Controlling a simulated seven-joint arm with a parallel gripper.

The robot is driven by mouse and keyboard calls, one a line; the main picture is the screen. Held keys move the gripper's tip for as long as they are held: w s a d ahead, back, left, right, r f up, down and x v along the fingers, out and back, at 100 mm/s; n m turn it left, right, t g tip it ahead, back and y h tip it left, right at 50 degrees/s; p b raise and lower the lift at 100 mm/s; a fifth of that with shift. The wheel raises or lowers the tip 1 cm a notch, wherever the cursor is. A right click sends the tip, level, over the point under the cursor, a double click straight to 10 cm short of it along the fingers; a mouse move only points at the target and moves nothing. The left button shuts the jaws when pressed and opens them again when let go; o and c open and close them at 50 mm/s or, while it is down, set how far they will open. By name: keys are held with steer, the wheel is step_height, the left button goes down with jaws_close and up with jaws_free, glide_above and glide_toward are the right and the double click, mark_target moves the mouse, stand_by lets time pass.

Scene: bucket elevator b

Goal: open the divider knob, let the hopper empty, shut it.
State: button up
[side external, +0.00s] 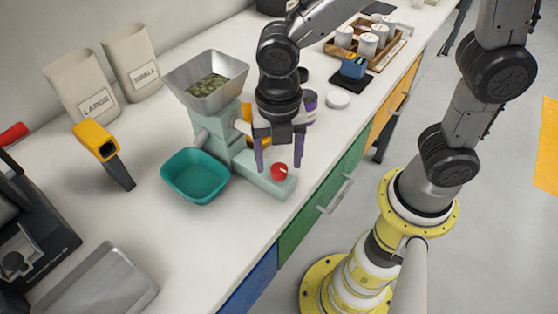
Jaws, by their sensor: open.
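The machine (216,137) is pale green and stands on the white counter. Its grey metal hopper (205,93) on top holds a dark green mass of small pieces. A red knob (279,171) sits on the low front part of the machine's base. My gripper (279,168) points down with its purple fingers apart, one on each side of the red knob in this view. I cannot tell whether the fingers touch it. A teal tub (195,177) stands on the counter left of the machine's base. Its inside looks empty.
A yellow and black handheld tool (101,147) stands left of the tub. Bins labelled LARGE (83,88) and SMALL (133,62) stand behind. A metal tray (98,284) lies at front left. A white lid (337,99) and a wooden caddy (369,42) are to the right.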

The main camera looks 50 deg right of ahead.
steer(key=shift+f, duration=0.75)
jaws_close()
